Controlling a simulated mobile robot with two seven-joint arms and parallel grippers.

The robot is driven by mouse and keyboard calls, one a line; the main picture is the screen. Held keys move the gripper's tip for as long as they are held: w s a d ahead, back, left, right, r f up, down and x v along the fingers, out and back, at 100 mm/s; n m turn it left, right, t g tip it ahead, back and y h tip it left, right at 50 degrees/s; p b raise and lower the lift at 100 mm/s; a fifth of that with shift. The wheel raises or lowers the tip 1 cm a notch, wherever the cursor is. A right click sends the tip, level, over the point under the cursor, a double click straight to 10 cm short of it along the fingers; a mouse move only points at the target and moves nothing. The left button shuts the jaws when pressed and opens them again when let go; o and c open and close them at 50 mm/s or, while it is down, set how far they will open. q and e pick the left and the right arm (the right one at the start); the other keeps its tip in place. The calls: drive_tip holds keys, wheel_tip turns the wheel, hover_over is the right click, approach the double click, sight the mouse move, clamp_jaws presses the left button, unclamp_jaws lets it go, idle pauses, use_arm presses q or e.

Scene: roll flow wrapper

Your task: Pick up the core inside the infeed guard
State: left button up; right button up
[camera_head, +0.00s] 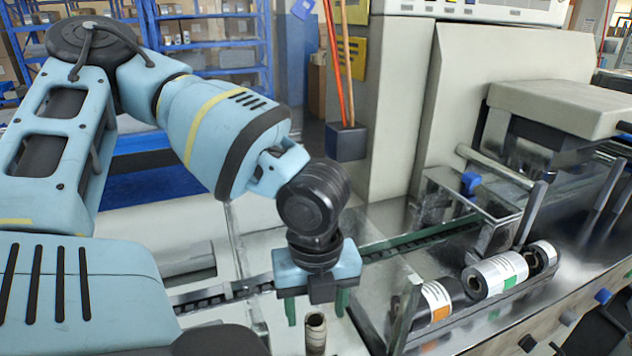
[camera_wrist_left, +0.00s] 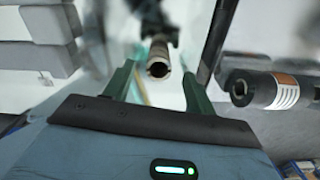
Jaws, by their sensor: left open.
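The core (camera_head: 316,335) is a small brownish hollow tube standing upright near the bottom middle of the head view, inside the clear-panelled infeed guard (camera_head: 236,245). Nothing is held. My right gripper is not in view.
Several film rolls with white labels (camera_head: 498,273) lie in a row on the metal deck at right; one roll (camera_wrist_left: 268,90) shows right of the fingers in the left wrist view. A dark conveyor chain (camera_head: 415,238) runs behind the gripper. The tall machine body (camera_head: 395,110) stands behind.

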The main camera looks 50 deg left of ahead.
sight(316, 322)
use_arm(q)
wheel_tip(316, 322, down, 4)
drive_tip(key=shift+s+d+f+b, duration=0.1)
drive_tip(key=shift+f+b, duration=0.15)
drive_tip(key=shift+b, duration=0.5)
drive_tip(key=shift+f, duration=0.25)
drive_tip(key=c, duration=1)
drive_tip(key=shift+c, duration=0.3)
drive_tip(key=shift+r, duration=0.1)
drive_tip(key=shift+r, duration=0.6)
wheel_tip(316, 322, up, 27)
drive_tip(key=p, duration=0.7)
drive_tip(key=shift+f, duration=0.15)
